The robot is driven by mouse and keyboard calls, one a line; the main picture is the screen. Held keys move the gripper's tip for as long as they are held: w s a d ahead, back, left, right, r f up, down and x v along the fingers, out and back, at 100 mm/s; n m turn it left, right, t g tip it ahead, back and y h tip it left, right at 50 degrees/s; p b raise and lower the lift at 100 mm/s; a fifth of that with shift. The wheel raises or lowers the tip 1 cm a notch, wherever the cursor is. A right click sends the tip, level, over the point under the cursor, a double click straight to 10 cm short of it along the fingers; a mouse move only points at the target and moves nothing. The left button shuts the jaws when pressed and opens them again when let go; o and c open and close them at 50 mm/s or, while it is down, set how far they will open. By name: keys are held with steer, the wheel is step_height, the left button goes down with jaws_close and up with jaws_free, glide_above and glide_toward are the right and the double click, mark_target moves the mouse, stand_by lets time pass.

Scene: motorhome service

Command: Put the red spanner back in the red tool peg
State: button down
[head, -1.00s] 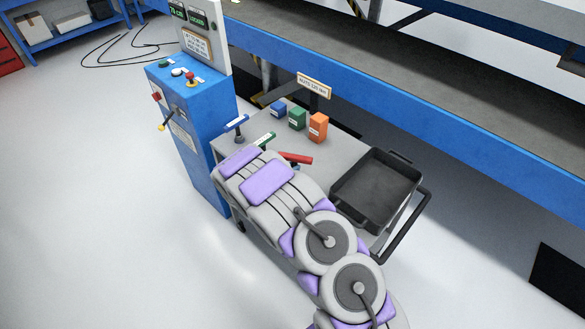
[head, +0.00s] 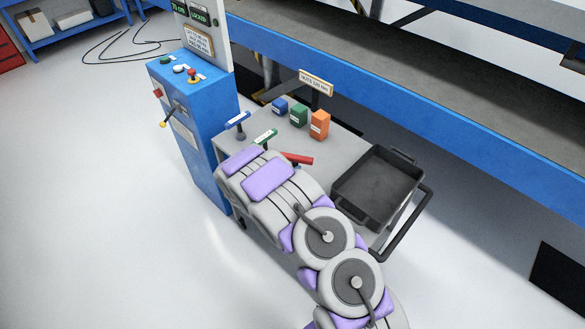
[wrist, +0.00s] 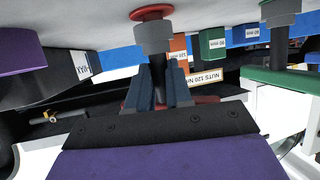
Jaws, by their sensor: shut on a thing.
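The red spanner shows in the head view as a red handle (head: 297,158) just beyond my arm, above the cart top. In the wrist view, which looks inverted, its dark shaft stands between my fingers and its grey socket end (wrist: 154,38) meets the red peg's round base (wrist: 152,12). Part of its red handle (wrist: 207,99) shows behind my gripper. My gripper (wrist: 158,92) is shut on the shaft. The socket lines up with the red peg; I cannot tell whether it is fully seated. My fingers are hidden by my arm in the head view.
On the cart top (head: 335,150) stand a blue spanner (head: 237,121), a green spanner (head: 265,137), and blue (head: 280,108), green (head: 299,116) and orange (head: 319,125) bins. A black tray (head: 375,187) sits right. A blue control cabinet (head: 196,130) stands left.

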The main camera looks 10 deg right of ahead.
steer(key=shift+f, duration=0.35)
steer(key=c, duration=1)
jaws_free()
steer(key=shift+d, duration=0.2)
steer(key=shift+o, duration=0.2)
steer(key=shift+a, duration=0.1)
steer(key=p+v, duration=0.2)
steer(key=v, duration=1.5)
steer(key=shift+a+p, duration=0.2)
steer(key=shift+p, duration=0.2)
steer(key=shift+r, duration=0.1)
